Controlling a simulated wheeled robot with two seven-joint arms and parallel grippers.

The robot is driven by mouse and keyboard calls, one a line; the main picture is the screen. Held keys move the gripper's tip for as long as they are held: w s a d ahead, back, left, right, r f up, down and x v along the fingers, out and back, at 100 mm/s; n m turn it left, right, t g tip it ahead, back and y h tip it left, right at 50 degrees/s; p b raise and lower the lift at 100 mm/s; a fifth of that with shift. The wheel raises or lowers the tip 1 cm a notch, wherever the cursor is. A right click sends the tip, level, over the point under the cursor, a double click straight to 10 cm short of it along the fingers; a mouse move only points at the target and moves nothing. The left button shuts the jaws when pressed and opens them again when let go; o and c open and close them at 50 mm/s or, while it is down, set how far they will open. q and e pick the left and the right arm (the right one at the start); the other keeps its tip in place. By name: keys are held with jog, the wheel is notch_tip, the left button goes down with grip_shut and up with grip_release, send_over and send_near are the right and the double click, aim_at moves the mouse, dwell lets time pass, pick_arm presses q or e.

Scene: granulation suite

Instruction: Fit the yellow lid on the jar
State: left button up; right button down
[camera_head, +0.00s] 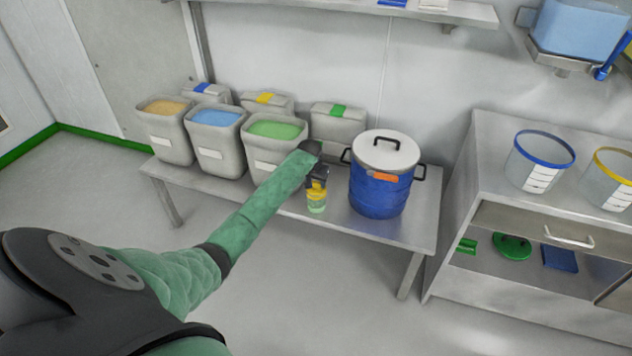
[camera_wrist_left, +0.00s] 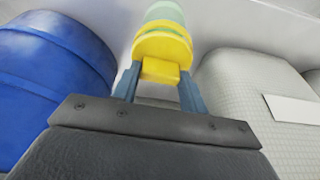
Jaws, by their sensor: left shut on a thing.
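The small jar (camera_head: 316,207) with pale green contents stands on the steel table, left of the blue drum. It also shows at the top of the left wrist view (camera_wrist_left: 165,12). The yellow lid (camera_head: 317,190) is at the jar's mouth; in the left wrist view the lid (camera_wrist_left: 162,48) has a square knob facing me. My left gripper (camera_head: 318,180) is above the jar, pointing down, with its fingers (camera_wrist_left: 160,85) shut on the lid's knob. The lid lines up with the jar, but I cannot tell whether it is fully seated. My right gripper is not in view.
A blue drum (camera_head: 378,195) with a white lid stands close right of the jar. A grey bin with green contents (camera_head: 262,160) is close on the left, with more bins beyond. The table's front edge (camera_head: 370,233) is near. A steel cabinet (camera_head: 490,150) stands at right.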

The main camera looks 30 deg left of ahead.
aim_at(314, 192)
pick_arm(q)
jog(key=shift+f, duration=0.35)
jog(key=o, duration=1)
jog(key=shift+o, duration=0.2)
jog(key=v, duration=0.6)
jog(key=shift+r+b, duration=0.2)
jog(key=shift+b, duration=0.15)
jog(key=shift+s+r, duration=0.25)
jog(key=shift+r, duration=0.45)
